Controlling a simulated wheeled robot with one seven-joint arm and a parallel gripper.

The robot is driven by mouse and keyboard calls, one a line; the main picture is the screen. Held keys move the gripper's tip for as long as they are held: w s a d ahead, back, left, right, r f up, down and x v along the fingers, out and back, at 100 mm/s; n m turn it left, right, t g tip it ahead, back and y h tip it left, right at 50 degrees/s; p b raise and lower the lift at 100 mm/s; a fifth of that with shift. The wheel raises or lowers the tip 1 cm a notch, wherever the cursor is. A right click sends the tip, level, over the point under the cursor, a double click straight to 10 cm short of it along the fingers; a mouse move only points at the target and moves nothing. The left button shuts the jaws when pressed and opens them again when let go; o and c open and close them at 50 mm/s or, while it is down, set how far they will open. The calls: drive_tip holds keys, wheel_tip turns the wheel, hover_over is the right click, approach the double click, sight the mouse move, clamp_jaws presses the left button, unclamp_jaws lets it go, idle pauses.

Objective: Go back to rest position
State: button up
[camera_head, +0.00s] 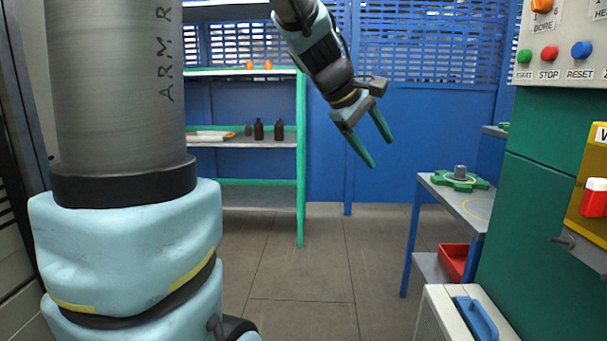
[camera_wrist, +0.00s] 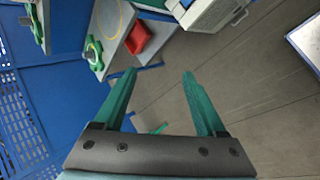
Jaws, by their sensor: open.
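My gripper (camera_head: 380,146) hangs from my arm in the upper middle of the head view, pointing down and to the right. Its two green fingers are spread apart with nothing between them. In the wrist view the open fingers (camera_wrist: 160,95) show bare floor and blue wall beyond. Dark amber bottles (camera_head: 258,129) stand on the middle shelf of the rack, to the left of and beyond my gripper. No bottle shows in the wrist view.
A shelf rack (camera_head: 300,170) with green posts stands at the back left. A side table (camera_head: 425,185) with a green part (camera_head: 461,180) is at the right, a red bin (camera_head: 453,262) below it. A control panel (camera_head: 560,60) stands at far right. The middle floor (camera_head: 310,270) is clear.

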drive_tip(key=s+a+f+m+g+y, duration=0.1)
drive_tip(key=s+a+f+m+y, duration=0.35)
drive_tip(key=a+f, duration=0.65)
drive_tip(key=s+a+f+m+g+y, duration=0.1)
drive_tip(key=s+a+f+m+y, duration=0.4)
drive_tip(key=a+f, duration=0.6)
wheel_tip(320, 180, up, 16)
drive_tip(key=n+h+p, duration=0.1)
drive_tip(key=h+p, duration=0.1)
drive_tip(key=p, duration=1.3)
drive_tip(key=shift+s+d+f+h, duration=0.15)
drive_tip(key=shift+s+d+h, duration=0.15)
drive_tip(key=shift+s+h, duration=0.05)
drive_tip(key=shift+n, duration=0.25)
